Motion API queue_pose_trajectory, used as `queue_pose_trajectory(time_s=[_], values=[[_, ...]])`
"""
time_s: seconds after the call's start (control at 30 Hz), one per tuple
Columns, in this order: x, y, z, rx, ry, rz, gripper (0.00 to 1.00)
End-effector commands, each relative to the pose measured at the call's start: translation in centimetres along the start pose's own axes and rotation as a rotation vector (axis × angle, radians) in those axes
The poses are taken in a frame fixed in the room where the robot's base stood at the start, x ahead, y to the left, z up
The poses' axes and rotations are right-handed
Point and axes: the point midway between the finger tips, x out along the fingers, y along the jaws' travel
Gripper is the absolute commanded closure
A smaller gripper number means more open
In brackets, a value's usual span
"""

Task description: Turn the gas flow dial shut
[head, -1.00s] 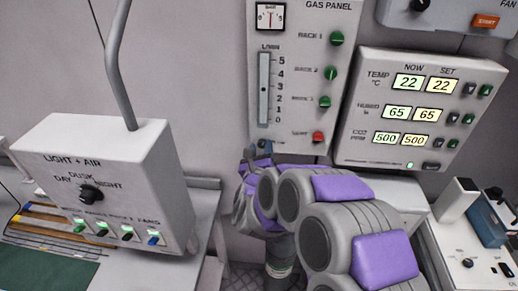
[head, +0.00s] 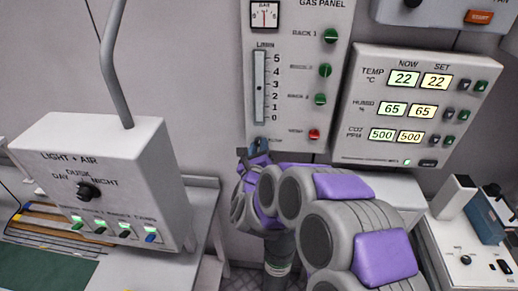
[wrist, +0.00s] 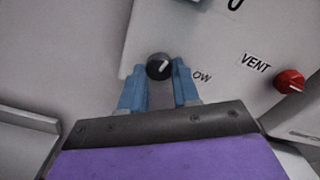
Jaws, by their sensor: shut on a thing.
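The gas panel (head: 290,20) is an upright grey-white panel on the wall, with a flow gauge (head: 260,85) marked L/MIN. The flow dial (wrist: 159,66) is a small dark knob with a pale pointer line, at the panel's lower left corner in the wrist view. The line points up and to the right. My gripper (wrist: 160,85) has blue fingers on either side of the dial and is shut on it. In the head view my gripper (head: 259,147) is at the panel's bottom, and my arm hides part of that area. The label beside the dial is partly covered.
A red VENT knob (wrist: 290,81) is right of the dial. Several green rack knobs, such as the top one (head: 330,36), run up the panel. A climate display box (head: 412,105) stands to the right and a light and air box (head: 100,185) to the left.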

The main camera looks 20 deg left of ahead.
Motion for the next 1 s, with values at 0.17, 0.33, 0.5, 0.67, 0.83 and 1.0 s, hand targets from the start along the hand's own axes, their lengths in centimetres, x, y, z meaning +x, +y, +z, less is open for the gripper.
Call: queue_pose_trajectory(time_s=[0.17, 0.33, 0.5, 0.67, 0.83, 1.0], values=[[0.11, -0.13, 0.35, -0.145, -0.009, -0.004, 0.99], [0.12, -0.20, 0.42, -0.307, -0.009, -0.005, 0.99], [0.12, -0.26, 0.48, -0.469, -0.008, -0.006, 0.99], [0.12, -0.30, 0.58, -0.622, -0.009, -0.007, 0.99], [0.12, -0.33, 0.66, -0.784, -0.009, -0.008, 0.99], [0.11, -0.32, 0.69, -0.948, -0.009, -0.007, 0.99]])
